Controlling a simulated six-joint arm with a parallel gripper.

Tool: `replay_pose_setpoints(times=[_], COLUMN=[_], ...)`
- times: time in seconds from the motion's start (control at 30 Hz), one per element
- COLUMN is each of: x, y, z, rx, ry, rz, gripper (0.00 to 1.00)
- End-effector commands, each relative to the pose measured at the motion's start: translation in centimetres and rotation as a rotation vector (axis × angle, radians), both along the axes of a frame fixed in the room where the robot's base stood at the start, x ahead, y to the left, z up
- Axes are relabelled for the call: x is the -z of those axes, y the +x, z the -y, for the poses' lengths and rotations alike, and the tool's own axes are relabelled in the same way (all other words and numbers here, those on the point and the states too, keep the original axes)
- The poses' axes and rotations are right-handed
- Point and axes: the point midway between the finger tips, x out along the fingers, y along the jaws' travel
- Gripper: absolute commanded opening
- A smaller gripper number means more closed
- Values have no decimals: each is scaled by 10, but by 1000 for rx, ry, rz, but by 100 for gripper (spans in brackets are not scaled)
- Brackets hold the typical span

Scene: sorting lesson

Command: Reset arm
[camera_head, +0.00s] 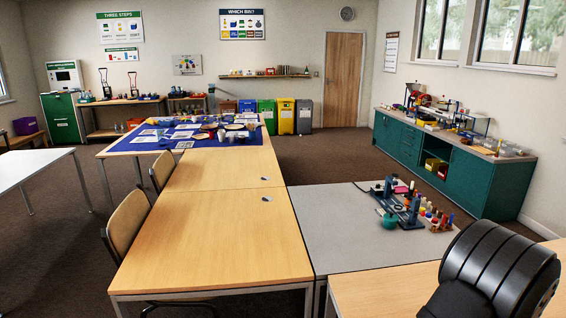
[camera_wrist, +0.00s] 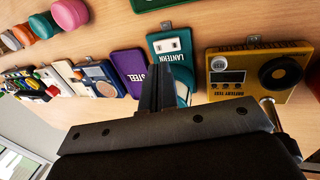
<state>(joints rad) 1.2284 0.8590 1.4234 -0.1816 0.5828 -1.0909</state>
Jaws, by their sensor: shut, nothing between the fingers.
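In the wrist view, my gripper (camera_wrist: 157,85) is shut, with its dark fingers together and nothing between them. I cannot tell from this view whether the fingers touch the cards or hover above the wooden surface. In the head view, only a dark, rounded part of my arm shows at the lower right; my gripper is out of that view.
A yellow battery tester (camera_wrist: 254,72) lies right of the fingers. Several small items line the wood at the left. In the head view, a grey table (camera_head: 335,225) carries a tool stand (camera_head: 402,205); the nearer wooden table (camera_head: 215,245) is bare.

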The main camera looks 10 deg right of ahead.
Motion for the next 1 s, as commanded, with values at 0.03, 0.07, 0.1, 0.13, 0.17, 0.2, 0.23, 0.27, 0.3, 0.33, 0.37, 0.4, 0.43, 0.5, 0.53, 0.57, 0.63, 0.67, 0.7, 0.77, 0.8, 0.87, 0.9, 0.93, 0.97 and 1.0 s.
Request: replay_pose_setpoints(times=[0.03, 0.07, 0.1, 0.13, 0.17, 0.2, 0.23, 0.27, 0.3, 0.33, 0.37, 0.4, 0.43, 0.5, 0.53, 0.57, 0.63, 0.67, 0.7, 0.77, 0.8, 0.87, 0.9, 0.93, 0.97, 1.0], x=[9, 14, 20, 24, 29, 34, 38, 41, 46, 49, 51, 53, 54, 55, 53, 53, 53, 53, 53, 53, 53, 51, 49, 47, 44, 39], y=[0, 0, 0, 0, 0, 0, 0, 0, 0, 0, 0, 0, 0, 0, 0, 0, 0, 0, 0, 0, 0, 0, 0, 0, 0, 0], z=[-1, -1, -1, -1, -1, -1, -1, -1, 0, 0, 0, 0, 0, 0, 0, 0, 0, 0, 0, 0, 0, 0, 0, 0, 0, 0], rx=[-1, 0, -1, -1, -1, -1, 0, 0, 0, 0, 0, 0, 0, 0, 0, 0, 0, 0, 0, 0, 0, 0, 0, 1, 1, 1], ry=[4, 4, 3, 3, 4, 3, 3, 3, 3, 2, 2, 1, 0, -1, -1, -1, 0, 0, 0, 0, 0, 0, -1, -1, -1, -1], rz=[-1, -2, -1, -1, -1, -1, -1, -1, -1, -1, 0, 0, 0, 0, 0, 0, 0, 0, 0, 0, 0, 0, 0, 0, 0, 0], gripper=[0, 0, 0, 0, 0, 0, 0, 0, 0, 0, 0, 0, 0, 0, 0, 0, 0, 0, 0, 0, 0, 0, 0, 0, 0, 0])
